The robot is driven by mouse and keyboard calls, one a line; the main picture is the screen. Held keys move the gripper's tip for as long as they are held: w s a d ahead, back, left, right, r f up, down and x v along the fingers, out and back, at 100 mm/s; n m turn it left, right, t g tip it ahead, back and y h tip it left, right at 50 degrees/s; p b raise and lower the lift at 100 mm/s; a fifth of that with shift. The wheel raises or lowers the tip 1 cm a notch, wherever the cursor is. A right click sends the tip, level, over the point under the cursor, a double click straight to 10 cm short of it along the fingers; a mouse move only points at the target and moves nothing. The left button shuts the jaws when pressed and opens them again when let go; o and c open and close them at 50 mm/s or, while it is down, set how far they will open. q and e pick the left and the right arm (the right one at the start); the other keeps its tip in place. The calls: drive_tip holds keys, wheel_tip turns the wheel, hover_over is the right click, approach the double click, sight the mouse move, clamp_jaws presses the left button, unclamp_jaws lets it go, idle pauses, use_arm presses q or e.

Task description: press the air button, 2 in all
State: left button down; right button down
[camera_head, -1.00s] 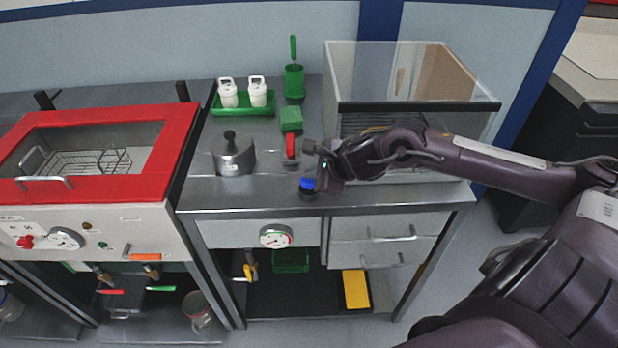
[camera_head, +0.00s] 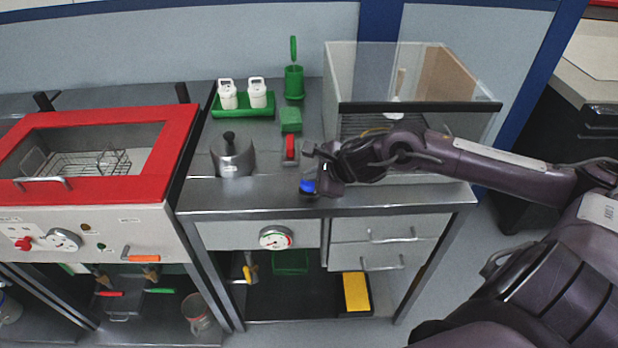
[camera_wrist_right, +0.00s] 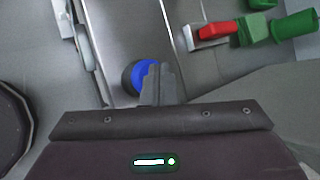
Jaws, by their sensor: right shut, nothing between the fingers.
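The air button is a blue cap on a dark round base (camera_head: 307,187) near the front edge of the steel bench. It also shows in the right wrist view (camera_wrist_right: 143,76), partly covered by the fingers. My right gripper (camera_head: 322,186) is shut and empty, with its fingertips pointing down right beside the button. In the right wrist view the fingertips (camera_wrist_right: 158,80) overlap the right side of the blue cap. I cannot tell whether they touch it. My left gripper is not in view.
A red lever (camera_head: 290,148) sits just behind the button, with a green block (camera_head: 291,120) beyond it. A metal dome with a black knob (camera_head: 232,157) is to the left. A glass-fronted cabinet (camera_head: 420,107) stands behind my right arm. A pressure gauge (camera_head: 276,237) is on the bench front.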

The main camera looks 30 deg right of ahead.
sight(313, 184)
drive_tip(key=shift+r+p, duration=0.55)
drive_tip(key=shift+r, duration=0.55)
wheel_tip(313, 184, up, 5)
drive_tip(key=p, duration=0.2)
drive_tip(key=shift+p, duration=0.35)
idle(2.1)
